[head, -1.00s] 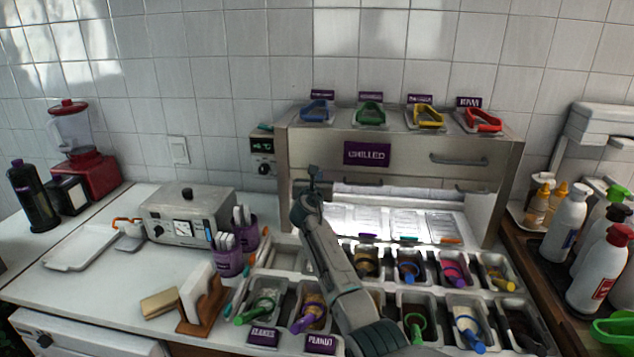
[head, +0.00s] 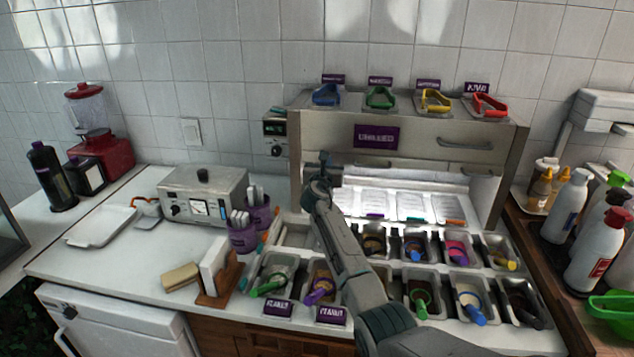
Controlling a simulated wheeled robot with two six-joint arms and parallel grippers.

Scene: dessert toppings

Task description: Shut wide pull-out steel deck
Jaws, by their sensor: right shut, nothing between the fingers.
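A steel cabinet with a purple CHILLED sign (head: 376,137) stands against the tiled wall. Below its upper front panel (head: 420,148) is a wide, lit opening, and a pale deck (head: 440,207) with several flat white inserts shows there. I cannot tell how far this deck stands out. My right gripper (head: 322,165) is shut and empty, in front of the cabinet's left part. Whether it touches the cabinet is unclear. My right arm reaches over the topping wells and hides some of them. My left gripper is out of view.
Topping wells with coloured scoops (head: 420,292) fill the counter before the cabinet. Colour-handled scoops (head: 433,100) lie on the cabinet top. Bottles (head: 597,243) stand at right. Purple cups (head: 243,237), a toaster-like box (head: 203,197) and a white tray (head: 100,227) stand at left.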

